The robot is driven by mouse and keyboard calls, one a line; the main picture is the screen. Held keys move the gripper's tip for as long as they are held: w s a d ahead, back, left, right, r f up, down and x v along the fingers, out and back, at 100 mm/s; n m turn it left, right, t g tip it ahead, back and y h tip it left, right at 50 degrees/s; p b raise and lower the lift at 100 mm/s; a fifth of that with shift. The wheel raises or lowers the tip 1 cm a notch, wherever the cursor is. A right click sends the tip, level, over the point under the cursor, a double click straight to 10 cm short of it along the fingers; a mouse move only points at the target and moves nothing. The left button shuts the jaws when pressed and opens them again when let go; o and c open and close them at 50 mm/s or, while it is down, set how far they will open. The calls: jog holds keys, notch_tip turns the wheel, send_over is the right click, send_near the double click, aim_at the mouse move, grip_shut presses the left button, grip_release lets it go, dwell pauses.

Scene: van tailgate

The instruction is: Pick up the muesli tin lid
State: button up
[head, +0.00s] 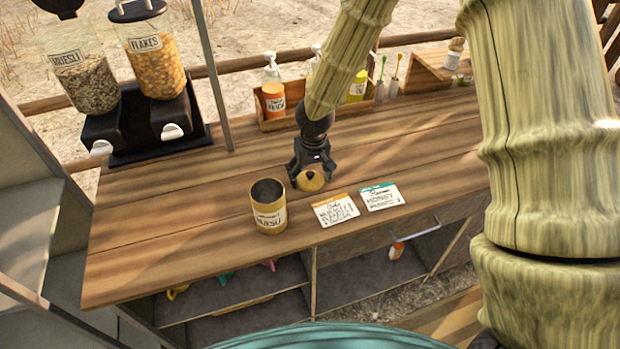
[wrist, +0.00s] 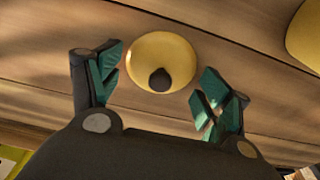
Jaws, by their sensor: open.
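The muesli tin lid (head: 311,181) is a round yellow disc with a dark knob, lying on the wooden counter in the head view. In the wrist view the lid (wrist: 160,62) sits knob up, between and just beyond the fingertips. My gripper (head: 308,170) is directly over the lid and partly hides it. In the wrist view my gripper (wrist: 158,78) is open, with a green-padded finger on each side and a gap to the lid. The open yellow muesli tin (head: 268,207) stands upright to the left of the lid; its edge shows in the wrist view (wrist: 305,35).
Two paper cards, orange-topped (head: 335,210) and teal-topped (head: 381,197), lie to the right of the tin. Muesli and flakes dispensers (head: 155,60) stand at the back left. A wooden caddy (head: 283,118) with bottles is behind my gripper. The counter (head: 180,215) left of the tin is clear.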

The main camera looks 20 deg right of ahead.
jog(key=shift+c, duration=0.4)
jog(key=c, duration=1.1)
jog(key=shift+s+r, duration=0.1)
